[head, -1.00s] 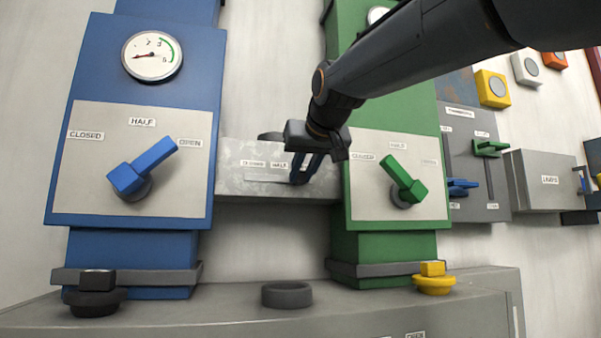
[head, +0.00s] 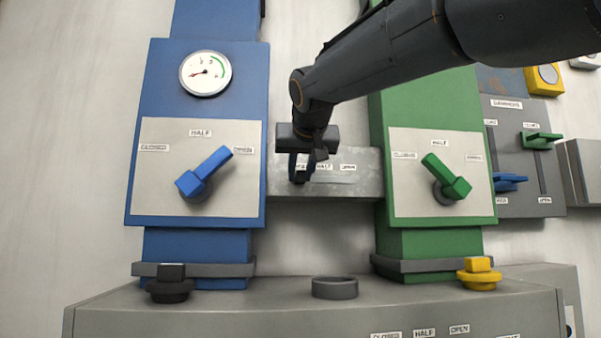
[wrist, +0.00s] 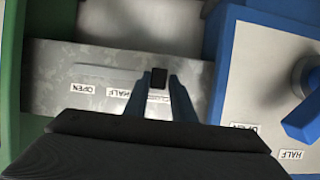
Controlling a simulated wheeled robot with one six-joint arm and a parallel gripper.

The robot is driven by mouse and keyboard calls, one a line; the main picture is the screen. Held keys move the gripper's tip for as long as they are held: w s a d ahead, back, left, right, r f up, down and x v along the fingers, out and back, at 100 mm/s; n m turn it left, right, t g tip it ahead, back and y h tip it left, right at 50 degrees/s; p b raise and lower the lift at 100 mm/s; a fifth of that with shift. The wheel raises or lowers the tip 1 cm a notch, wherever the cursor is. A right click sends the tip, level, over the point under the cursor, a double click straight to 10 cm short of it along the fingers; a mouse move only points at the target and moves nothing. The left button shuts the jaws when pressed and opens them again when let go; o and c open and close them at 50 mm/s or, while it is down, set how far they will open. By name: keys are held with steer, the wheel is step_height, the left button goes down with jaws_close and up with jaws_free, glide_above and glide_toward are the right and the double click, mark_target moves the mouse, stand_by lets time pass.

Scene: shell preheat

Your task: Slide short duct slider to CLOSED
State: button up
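The short duct (head: 340,187) is a grey metal panel between a blue and a green column. It carries a slot with CLOSED, HALF and OPEN labels; in the head view my gripper hides the CLOSED label. In the wrist view the slider's black knob (wrist: 158,78) stands at the CLOSED end of the slot, beside the partly hidden CLOSED label. My gripper (head: 300,176) is at the duct's left end. In the wrist view its two blue fingers (wrist: 159,82) lie close on both sides of the knob, shut on it.
The blue column (head: 138,190) with a blue lever (head: 205,175) is close on the left. The green column (head: 425,105) with a green lever (head: 447,178) stands on the right. Below are a grey cabinet top (head: 400,296) and a dark ring (head: 335,288).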

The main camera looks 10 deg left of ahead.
steer(key=shift+o, duration=1.4)
steer(key=shift+s+a, duration=0.1)
steer(key=shift+a, duration=0.05)
steer(key=b+v, duration=0.2)
steer(key=v, duration=0.5)
steer(key=shift+s+r, duration=0.15)
steer(key=shift+s, duration=0.2)
